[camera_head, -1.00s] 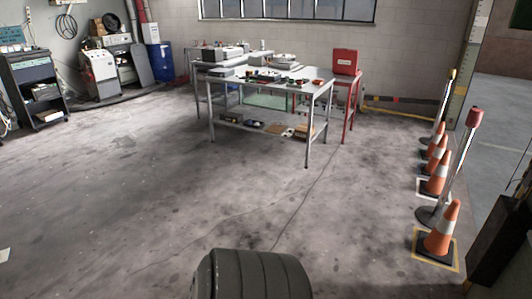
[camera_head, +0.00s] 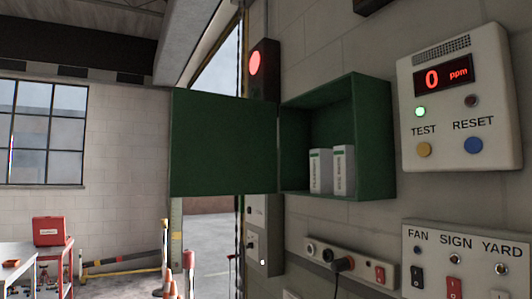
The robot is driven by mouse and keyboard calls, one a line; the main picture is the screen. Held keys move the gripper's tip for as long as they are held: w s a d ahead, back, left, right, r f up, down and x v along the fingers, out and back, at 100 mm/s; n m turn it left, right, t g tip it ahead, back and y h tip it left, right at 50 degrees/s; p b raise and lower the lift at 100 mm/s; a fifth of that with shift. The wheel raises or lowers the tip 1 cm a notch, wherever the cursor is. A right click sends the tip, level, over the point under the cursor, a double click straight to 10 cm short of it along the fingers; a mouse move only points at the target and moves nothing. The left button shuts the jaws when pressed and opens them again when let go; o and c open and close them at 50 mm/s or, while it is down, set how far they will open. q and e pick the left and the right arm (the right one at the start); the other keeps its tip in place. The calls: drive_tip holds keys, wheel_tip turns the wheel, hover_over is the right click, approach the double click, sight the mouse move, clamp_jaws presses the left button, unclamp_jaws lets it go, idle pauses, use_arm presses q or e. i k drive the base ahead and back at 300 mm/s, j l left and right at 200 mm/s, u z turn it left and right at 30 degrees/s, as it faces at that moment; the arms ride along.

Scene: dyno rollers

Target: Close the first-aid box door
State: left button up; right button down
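The first-aid box (camera_head: 375,140) is a green cabinet mounted on the block wall, right of centre in the head view. Its green door (camera_head: 224,143) stands wide open, swung out to the left from the box's left edge. Two white packs (camera_head: 332,172) with labels stand inside on the box floor. Neither of my grippers shows in the head view.
A gas meter panel (camera_head: 455,95) reading 0 ppm hangs right of the box. A switch panel (camera_head: 462,262) and a socket strip with a plug (camera_head: 345,264) are below. A red lamp (camera_head: 255,63) glows behind the door. A red case (camera_head: 49,231) sits far left.

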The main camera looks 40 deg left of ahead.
sight(221, 145)
drive_tip(key=i+j+z, duration=0.1)
drive_tip(key=j+z, duration=0.9)
drive_tip(key=j, duration=0.55)
drive_tip(key=j+z, duration=0.1)
drive_tip(key=j, duration=0.4)
drive_tip(key=k+j+z, duration=0.1)
drive_tip(key=j, duration=0.4)
drive_tip(key=k+j, duration=0.1)
drive_tip(key=j, duration=0.45)
drive_tip(key=j+z, duration=0.1)
drive_tip(key=j, duration=0.4)
drive_tip(key=k+j, duration=0.15)
drive_tip(key=j, duration=0.4)
drive_tip(key=j+z, duration=0.15)
drive_tip(key=j, duration=0.35)
drive_tip(key=j+z, duration=0.15)
drive_tip(key=z, duration=0.25)
drive_tip(key=k+j+z, duration=0.1)
drive_tip(key=z, duration=0.3)
